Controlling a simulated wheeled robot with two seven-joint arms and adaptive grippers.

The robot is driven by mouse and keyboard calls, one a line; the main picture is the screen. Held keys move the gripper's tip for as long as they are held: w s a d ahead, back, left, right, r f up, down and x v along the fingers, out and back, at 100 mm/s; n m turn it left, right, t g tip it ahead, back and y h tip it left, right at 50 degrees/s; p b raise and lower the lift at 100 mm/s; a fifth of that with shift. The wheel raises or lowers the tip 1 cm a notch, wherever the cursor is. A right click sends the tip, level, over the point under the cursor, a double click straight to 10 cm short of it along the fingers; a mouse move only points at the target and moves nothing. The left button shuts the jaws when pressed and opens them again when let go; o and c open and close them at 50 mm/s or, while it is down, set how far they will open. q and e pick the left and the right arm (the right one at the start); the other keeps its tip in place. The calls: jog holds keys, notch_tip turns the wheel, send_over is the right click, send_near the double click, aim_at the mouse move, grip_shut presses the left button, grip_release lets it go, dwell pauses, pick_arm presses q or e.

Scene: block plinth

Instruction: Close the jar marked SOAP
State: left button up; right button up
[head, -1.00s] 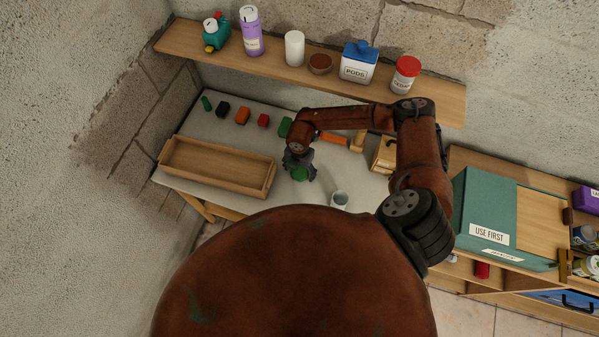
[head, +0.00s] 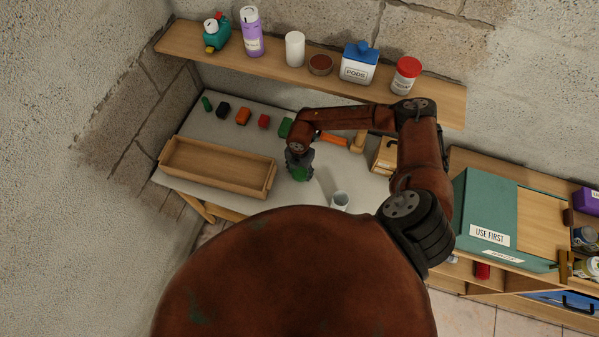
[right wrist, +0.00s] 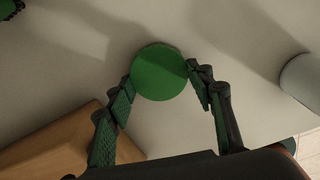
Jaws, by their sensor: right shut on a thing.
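My right gripper (head: 299,172) is over the table, left of the pale cup-like container. In the right wrist view its fingers (right wrist: 160,76) are shut on a round green disc (right wrist: 158,72), one on each side. The disc also shows in the head view (head: 300,175), partly hidden by the fingers. I cannot tell whether it is a loose lid or sits on something. The pale open container (head: 340,200) stands apart, to the right; it shows at the right edge of the wrist view (right wrist: 303,80). No SOAP label is legible. My left gripper is not in view.
A wooden tray (head: 222,184) lies left of the gripper. Several small coloured blocks line the table's back. The shelf above holds bottles, a PODS jar (head: 358,65) and a red-lidded jar (head: 406,76). A green USE FIRST box (head: 487,205) stands at right.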

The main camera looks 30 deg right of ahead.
jog(key=shift+w+r, duration=0.1)
jog(key=shift+r, duration=0.3)
pick_arm(q)
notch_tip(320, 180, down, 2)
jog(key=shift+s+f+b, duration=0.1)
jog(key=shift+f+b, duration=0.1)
jog(key=shift+b, duration=0.95)
pick_arm(e)
jog(key=s+a+r, duration=0.9)
jog(key=s+r, duration=0.1)
jog(key=r, duration=0.1)
jog(key=shift+s+a+r, duration=0.2)
jog(key=shift+s+r, duration=0.1)
jog(key=shift+r, duration=0.1)
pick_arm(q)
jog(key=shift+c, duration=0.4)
